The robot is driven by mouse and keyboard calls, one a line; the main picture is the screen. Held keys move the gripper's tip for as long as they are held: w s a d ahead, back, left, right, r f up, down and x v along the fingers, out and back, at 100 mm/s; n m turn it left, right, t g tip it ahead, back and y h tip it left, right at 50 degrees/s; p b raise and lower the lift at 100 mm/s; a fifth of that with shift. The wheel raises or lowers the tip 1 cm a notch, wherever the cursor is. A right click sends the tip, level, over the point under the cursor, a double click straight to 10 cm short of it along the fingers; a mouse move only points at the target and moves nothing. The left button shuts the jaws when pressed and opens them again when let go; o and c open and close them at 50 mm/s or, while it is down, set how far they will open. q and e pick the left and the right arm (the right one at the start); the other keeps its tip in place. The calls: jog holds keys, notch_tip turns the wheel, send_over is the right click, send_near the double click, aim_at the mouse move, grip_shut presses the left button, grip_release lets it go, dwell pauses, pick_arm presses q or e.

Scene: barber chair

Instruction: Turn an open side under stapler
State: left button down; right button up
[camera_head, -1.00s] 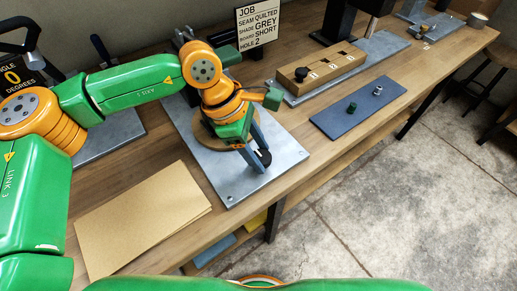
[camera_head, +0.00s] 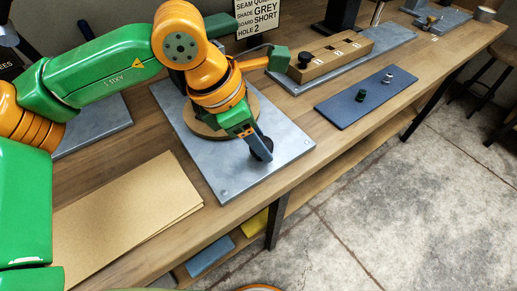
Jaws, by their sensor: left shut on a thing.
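A round wooden turntable (camera_head: 193,122) lies on a grey metal base plate (camera_head: 222,180), partly covered by my left arm. A dark upright machine (camera_head: 218,24), likely the stapler, stands behind my arm and is mostly hidden. My left gripper (camera_head: 261,148) points down at the front right edge of the turntable. Its fingers are shut on a small black knob (camera_head: 262,156), which is largely covered by them. Whether the knob is fixed to the turntable is hidden. My right gripper is out of view.
Brown boards (camera_head: 125,215) lie at the left front of the bench. A wooden block with holes and a black peg (camera_head: 330,55) and a blue mat with small pegs (camera_head: 365,98) stand to the right. A sign (camera_head: 258,18) is behind.

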pick_arm(q)
jog(key=n+b, duration=0.2)
jog(key=n+t+y+b, duration=0.1)
jog(key=n+b, duration=0.1)
jog(key=n+t+b, duration=0.1)
jog(key=n+b, duration=0.1)
jog(key=shift+s+d+f, duration=0.15)
jog(key=shift+f, duration=0.1)
jog(key=n+y+b, duration=0.1)
jog(key=n, duration=0.2)
jog(key=shift+r+t+b, duration=0.1)
jog(key=shift+t+b, duration=0.2)
jog(key=shift+b, duration=0.1)
jog(key=shift+r+n+y+b, duration=0.1)
jog(key=shift+n+y+b, duration=0.45)
jog(key=shift+n, duration=0.65)
jog(key=shift+d+n+t+y, duration=0.1)
jog(key=shift+n+t+y, duration=0.2)
jog(key=shift+n, duration=0.4)
jog(key=shift+c, duration=1.8)
grip_release()
jog(key=shift+o, duration=0.5)
